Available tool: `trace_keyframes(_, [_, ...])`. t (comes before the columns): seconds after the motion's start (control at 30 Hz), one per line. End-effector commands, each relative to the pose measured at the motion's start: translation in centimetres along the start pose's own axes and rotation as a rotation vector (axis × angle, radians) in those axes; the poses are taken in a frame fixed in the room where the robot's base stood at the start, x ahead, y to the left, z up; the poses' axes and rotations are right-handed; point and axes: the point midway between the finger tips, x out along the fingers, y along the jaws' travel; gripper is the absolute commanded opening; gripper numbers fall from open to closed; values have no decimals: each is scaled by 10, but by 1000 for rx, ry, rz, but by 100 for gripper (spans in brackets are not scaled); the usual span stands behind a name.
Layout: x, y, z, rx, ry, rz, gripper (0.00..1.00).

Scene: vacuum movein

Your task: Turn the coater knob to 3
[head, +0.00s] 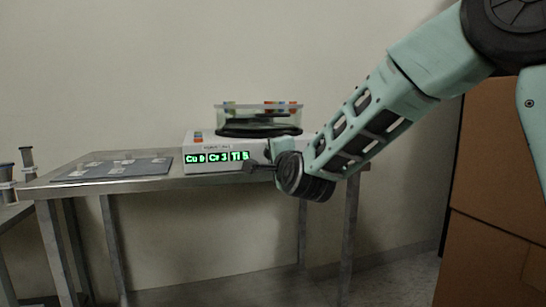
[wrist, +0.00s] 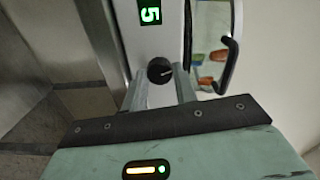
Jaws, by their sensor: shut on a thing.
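The coater (head: 222,160) is a white box on the metal table, with green lit readouts on its front. They appear to read Cu 0, Cr 3 and Ti 5, though the digits are small. In the wrist view a green 5 (wrist: 150,14) shows turned sideways. The black round knob (wrist: 160,70) sits on the front panel near that readout. My gripper (wrist: 161,84) is shut on the knob, with one grey finger on each side of it. In the head view my gripper (head: 252,166) is at the right part of the coater's front, and the knob is hidden there.
A clear chamber (head: 258,117) with coloured pieces inside and a black handle sits on top of the coater. A grey mat (head: 115,168) with small pieces lies on the left of the table (head: 50,187). Small cups (head: 7,175) stand at far left. Brown boxes (head: 495,180) stand at right.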

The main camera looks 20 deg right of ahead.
Motion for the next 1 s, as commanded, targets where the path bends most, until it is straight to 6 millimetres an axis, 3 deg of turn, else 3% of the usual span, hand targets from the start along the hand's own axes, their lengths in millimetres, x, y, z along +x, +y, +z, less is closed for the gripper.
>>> trace_keyframes(0.03, [0, 1, 0, -1, 1, 3, 37])
trace_keyframes(0.1, [0, 1, 0, -1, 0, 2, 50])
trace_keyframes(0.37, [0, 0, 0, -1, 0, 1, 50])
trace_keyframes(0.53, [-13, -1, 0, -2, -1, 0, 50])
trace_keyframes(1.0, [-118, -2, 0, -2, -2, 0, 50])
